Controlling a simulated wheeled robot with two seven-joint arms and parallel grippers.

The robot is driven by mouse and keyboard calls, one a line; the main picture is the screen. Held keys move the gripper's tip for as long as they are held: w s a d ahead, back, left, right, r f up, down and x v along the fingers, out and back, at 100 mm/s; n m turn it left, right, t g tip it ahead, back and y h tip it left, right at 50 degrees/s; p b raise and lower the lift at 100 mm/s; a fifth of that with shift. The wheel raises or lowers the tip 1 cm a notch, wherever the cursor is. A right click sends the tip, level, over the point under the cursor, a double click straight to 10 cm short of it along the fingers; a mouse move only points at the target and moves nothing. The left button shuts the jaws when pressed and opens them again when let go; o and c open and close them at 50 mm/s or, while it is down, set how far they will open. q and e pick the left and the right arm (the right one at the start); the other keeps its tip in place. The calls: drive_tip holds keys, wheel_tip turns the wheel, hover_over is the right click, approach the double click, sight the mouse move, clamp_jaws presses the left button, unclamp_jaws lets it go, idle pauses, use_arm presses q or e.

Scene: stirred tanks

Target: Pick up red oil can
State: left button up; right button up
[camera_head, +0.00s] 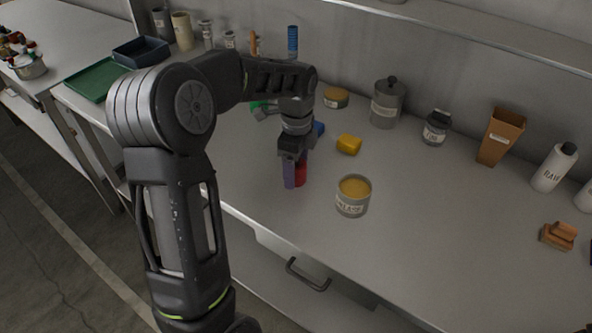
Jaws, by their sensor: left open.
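A small red object (301,174), likely the red oil can, stands on the grey bench near its front edge. Its upper part is hidden by my left gripper. My left gripper (293,158) points down right at the red object, with its jaws open. A purple upright piece (289,174) shows just left of the red object; I cannot tell how the two touch. Whether the fingers are around the red object or only above it is not clear. My right gripper is not in view.
A grease tin (353,196) stands close on the right, and a yellow block (349,144) lies behind. A lidded grey canister (387,103), a small jar (436,127) and a brown bin (500,136) line the back.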

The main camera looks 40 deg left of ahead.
use_arm(q)
drive_tip(key=shift+c, duration=0.5)
drive_tip(key=c, duration=1.4)
drive_tip(key=shift+r, duration=0.15)
drive_tip(key=shift+c, duration=0.2)
wheel_tip(320, 180, up, 10)
drive_tip(key=shift+f+b, duration=0.1)
drive_tip(key=shift+b, duration=0.3)
